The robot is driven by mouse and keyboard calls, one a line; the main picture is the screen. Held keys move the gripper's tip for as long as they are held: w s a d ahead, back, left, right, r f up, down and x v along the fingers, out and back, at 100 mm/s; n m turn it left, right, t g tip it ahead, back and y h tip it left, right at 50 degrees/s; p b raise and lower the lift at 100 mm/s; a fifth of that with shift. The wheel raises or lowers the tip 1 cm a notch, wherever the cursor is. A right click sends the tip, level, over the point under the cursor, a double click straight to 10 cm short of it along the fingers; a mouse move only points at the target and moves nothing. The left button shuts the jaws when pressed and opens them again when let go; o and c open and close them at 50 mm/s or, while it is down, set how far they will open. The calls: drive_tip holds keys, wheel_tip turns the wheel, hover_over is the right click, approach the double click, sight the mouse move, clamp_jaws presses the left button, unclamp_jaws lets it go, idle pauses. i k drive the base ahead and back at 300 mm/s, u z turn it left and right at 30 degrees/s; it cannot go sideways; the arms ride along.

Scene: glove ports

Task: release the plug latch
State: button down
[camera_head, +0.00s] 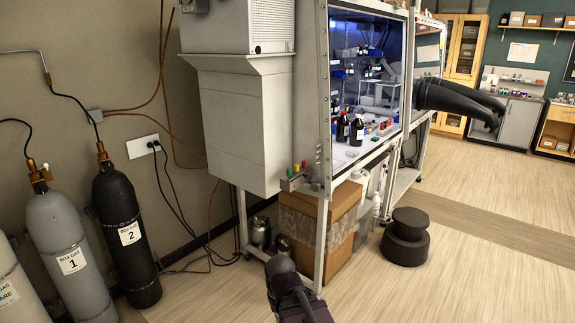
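No plug latch can be made out in this view. The glove box (325,95) stands at the middle, with a lit interior behind its front window. Two long black gloves (455,100) stick out from its far section. A dark part of my arm, with my gripper (281,268) at or near its end, rises from the bottom edge, in front of the glove box's lower frame. The fingers cannot be made out, and nothing held shows. A white wall outlet (140,147) with black plugs and cords is on the left wall.
A cardboard box (318,225) sits under the glove box. A black stepped round object (405,238) stands on the floor. The wooden floor at right is clear.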

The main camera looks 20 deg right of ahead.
sight(301, 174)
drive_tip(key=u, duration=0.2)
drive_tip(key=i, duration=0.85)
drive_tip(key=z, duration=0.55)
drive_tip(key=i, duration=0.6)
drive_tip(key=z, duration=0.35)
